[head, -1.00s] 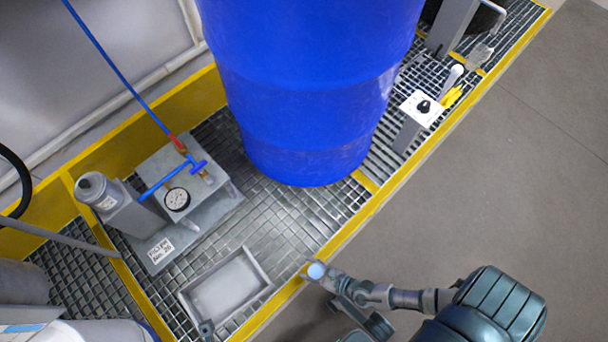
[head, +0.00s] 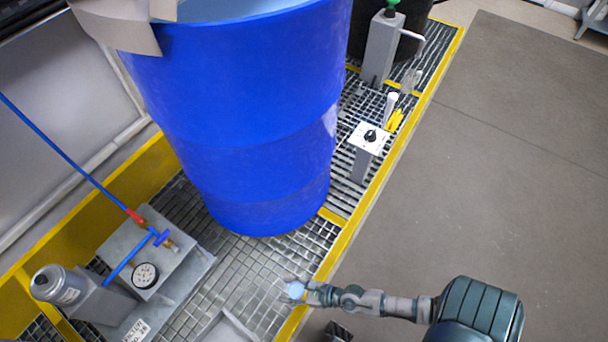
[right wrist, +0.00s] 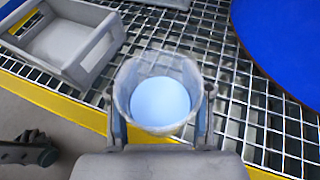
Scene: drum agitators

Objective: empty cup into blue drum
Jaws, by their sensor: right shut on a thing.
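The blue drum (head: 245,130) stands upright on the grating in the head view, with its top rim at the upper edge and part of its open top showing. My right gripper (head: 292,288) is low in front of the drum and to its right, apart from it. It is shut on a clear cup (right wrist: 160,75) with pale blue contents, seen from above in the right wrist view. The cup also shows small in the head view (head: 296,290). The drum's edge (right wrist: 285,40) shows at the upper right of the wrist view. My left gripper is not clearly in view.
A grey tray (right wrist: 62,40) lies on the grating. A grey box with a gauge (head: 145,275) and blue pipe stands left of the drum. A control post with a knob (head: 369,138) stands right of it. A brown sheet (head: 120,22) overhangs the rim. Open floor lies right.

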